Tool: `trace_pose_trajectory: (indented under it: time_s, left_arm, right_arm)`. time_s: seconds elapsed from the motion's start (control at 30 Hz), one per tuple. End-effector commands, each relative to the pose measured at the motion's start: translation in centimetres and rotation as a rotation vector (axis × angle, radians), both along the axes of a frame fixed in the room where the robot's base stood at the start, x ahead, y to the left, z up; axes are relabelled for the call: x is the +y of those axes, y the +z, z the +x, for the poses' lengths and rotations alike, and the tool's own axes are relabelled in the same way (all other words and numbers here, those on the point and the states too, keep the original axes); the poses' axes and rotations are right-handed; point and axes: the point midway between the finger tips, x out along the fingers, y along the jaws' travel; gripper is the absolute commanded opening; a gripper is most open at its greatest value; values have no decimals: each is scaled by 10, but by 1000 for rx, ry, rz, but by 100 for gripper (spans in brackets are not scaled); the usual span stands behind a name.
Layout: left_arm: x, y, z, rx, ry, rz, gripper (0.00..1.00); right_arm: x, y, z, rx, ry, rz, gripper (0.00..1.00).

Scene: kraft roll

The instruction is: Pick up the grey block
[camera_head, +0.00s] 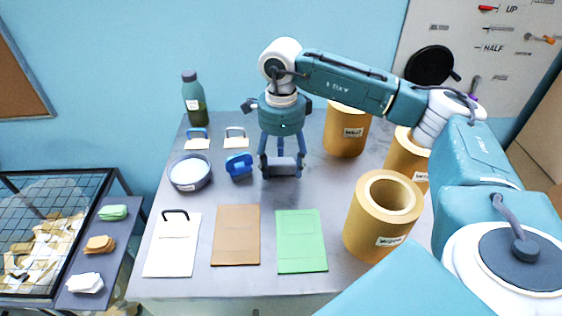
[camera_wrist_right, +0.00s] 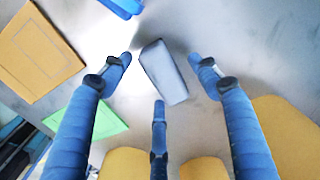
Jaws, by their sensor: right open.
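The grey block (camera_head: 281,167) is on the grey table between the fingers of my right gripper (camera_head: 281,163), partly hidden by them in the head view. In the right wrist view the grey block (camera_wrist_right: 163,72) lies between the spread fingertips of my right gripper (camera_wrist_right: 165,75), with a gap on both sides. The right gripper points down, open and empty. My left gripper is not in either view.
A blue clamp-like object (camera_head: 239,165) and a round dish (camera_head: 189,172) stand left of the block. Large kraft rolls (camera_head: 362,232) stand to the right. White, brown (camera_head: 236,236) and green (camera_head: 301,242) flat pieces lie in front. A bottle (camera_head: 194,98) stands at the back left.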

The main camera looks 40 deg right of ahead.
Motion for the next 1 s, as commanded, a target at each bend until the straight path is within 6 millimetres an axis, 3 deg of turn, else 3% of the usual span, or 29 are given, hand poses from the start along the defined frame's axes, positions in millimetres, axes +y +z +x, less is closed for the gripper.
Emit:
trace_pose_trajectory:
  time_s: [0.13,0.37,0.6,0.63,1.0]
  left_arm:
    - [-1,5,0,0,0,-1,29]
    - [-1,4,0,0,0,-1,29]
    - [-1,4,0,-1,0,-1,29]
    - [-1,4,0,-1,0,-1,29]
    - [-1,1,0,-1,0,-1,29]
  right_arm:
    - [0,-11,0,1,1,1,61]
    - [1,-13,0,-1,1,1,59]
    - [1,-13,0,-1,0,1,12]
    - [1,-13,0,-1,1,1,9]
    - [1,-7,1,-2,0,2,8]
